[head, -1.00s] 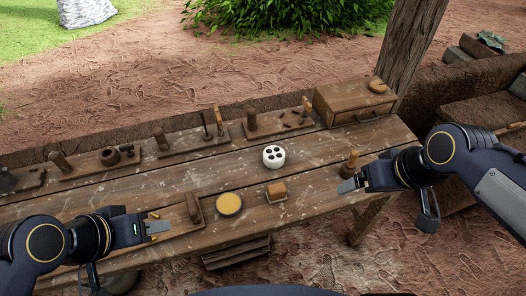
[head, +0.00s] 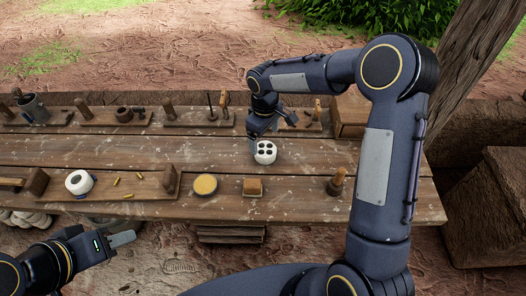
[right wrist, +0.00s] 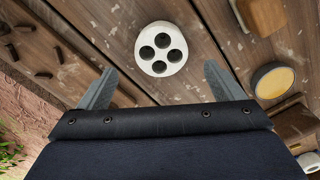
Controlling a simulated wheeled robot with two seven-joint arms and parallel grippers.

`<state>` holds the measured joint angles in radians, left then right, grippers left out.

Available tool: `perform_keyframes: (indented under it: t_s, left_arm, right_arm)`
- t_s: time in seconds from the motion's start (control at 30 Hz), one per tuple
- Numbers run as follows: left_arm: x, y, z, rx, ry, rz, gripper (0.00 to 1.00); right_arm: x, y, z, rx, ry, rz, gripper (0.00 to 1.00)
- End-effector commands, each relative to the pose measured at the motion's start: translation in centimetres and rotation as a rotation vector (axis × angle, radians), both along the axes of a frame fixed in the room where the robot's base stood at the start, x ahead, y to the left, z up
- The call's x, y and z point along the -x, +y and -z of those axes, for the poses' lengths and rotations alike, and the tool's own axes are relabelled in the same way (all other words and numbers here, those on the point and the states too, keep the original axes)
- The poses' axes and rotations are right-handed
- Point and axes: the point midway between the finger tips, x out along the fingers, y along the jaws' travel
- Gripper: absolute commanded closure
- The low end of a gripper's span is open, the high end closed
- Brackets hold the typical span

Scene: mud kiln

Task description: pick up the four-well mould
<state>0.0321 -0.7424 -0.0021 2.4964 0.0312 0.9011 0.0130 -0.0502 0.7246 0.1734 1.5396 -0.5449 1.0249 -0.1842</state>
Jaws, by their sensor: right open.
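The four-well mould (head: 265,154) is a white round block with four dark holes in its top, standing on the wooden table. It also shows in the right wrist view (right wrist: 162,48), just beyond the fingertips and between their lines. My right gripper (head: 262,134) is just behind and above the mould in the head view. In the right wrist view its two fingers (right wrist: 158,80) are spread apart with nothing between them. My left gripper (head: 128,239) is in front of the table's near edge at the lower left, away from the mould; its finger gap is not clear.
A yellow-topped round dish (head: 205,185) and a small brown block (head: 253,187) lie nearer the front edge. A white round pot (head: 79,182) sits at the left. Wooden tool racks line the back edge, with a wooden box (head: 350,116) at the back right.

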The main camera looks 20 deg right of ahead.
Motion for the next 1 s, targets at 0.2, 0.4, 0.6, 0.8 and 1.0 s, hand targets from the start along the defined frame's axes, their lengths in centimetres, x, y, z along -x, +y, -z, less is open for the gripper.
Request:
perform_keyframes:
  t_s: [0.2,0.4,0.6,0.8,1.0]
  left_arm:
    - [0.0,0.0,-1.0,0.000,0.000,0.000,0.64]
    - [0.0,0.0,-1.3,0.000,0.000,0.000,0.64]
    - [0.0,0.0,-1.2,0.000,0.000,0.000,0.64]
    - [0.0,0.0,-1.2,0.000,0.000,0.000,0.64]
    - [0.0,0.0,-1.2,0.000,0.000,0.000,0.64]
  right_arm:
    - [0.2,0.1,2.9,0.001,0.007,0.001,0.12]
    - [0.2,0.2,5.2,0.000,0.002,0.001,0.12]
    - [0.1,0.2,5.5,0.000,0.000,0.002,0.12]
    - [0.1,0.2,5.5,0.000,0.000,0.002,0.32]
    - [0.1,0.2,5.4,0.000,0.000,0.002,0.58]
